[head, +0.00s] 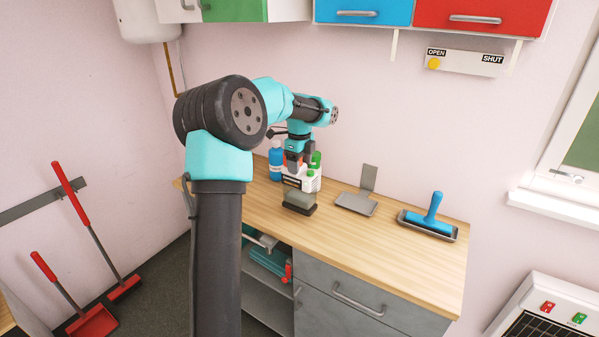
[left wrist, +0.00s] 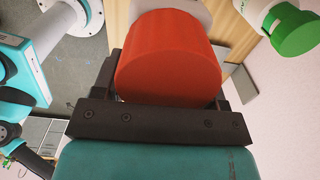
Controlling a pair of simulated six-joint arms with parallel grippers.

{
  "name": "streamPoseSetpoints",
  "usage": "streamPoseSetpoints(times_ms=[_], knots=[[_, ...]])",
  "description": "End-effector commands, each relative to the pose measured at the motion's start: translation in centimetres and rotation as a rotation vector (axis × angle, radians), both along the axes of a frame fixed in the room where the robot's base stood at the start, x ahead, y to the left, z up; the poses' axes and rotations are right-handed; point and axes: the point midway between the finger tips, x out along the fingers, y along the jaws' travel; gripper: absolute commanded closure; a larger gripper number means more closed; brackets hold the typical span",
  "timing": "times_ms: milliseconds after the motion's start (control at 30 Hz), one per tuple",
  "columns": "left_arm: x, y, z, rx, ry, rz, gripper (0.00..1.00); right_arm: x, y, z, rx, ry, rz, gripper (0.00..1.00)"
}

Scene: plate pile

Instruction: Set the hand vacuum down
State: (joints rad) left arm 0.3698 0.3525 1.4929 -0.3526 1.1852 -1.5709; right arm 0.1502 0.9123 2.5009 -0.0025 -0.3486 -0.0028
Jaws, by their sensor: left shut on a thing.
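My left gripper (head: 298,163) points down over the back of the wooden counter (head: 400,255). In the left wrist view its jaws are shut on a red round part (left wrist: 168,60) with a pale grey part beyond it, which I take to be the hand vacuum. Its full shape is not clear. In the head view the gripper and nearby bottles hide most of it, and I cannot tell whether it touches the counter. My right gripper is not in view.
A blue bottle (head: 276,160) and green-capped white bottle (head: 315,160) crowd the gripper. A grey-green block (head: 299,203) lies in front. A grey metal stand (head: 357,203) and blue-handled tool (head: 431,222) lie to the right. The counter's front right is bare.

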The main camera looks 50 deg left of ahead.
Motion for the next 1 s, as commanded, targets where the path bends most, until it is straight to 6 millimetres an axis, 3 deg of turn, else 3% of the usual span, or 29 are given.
streamPoseSetpoints(times_ms=[300, 633, 1000], knots=[[0.4, 0.5, 0.0, 0.002, -0.003, 0.001, 0.64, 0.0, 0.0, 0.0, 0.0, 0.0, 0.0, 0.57], [0.4, 0.5, -3.2, 0.001, -0.001, 0.001, 0.64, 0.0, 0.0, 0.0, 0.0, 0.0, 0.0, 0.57], [0.4, 0.5, -3.5, 0.001, -0.002, 0.001, 0.64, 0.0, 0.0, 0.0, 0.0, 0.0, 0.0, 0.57]])
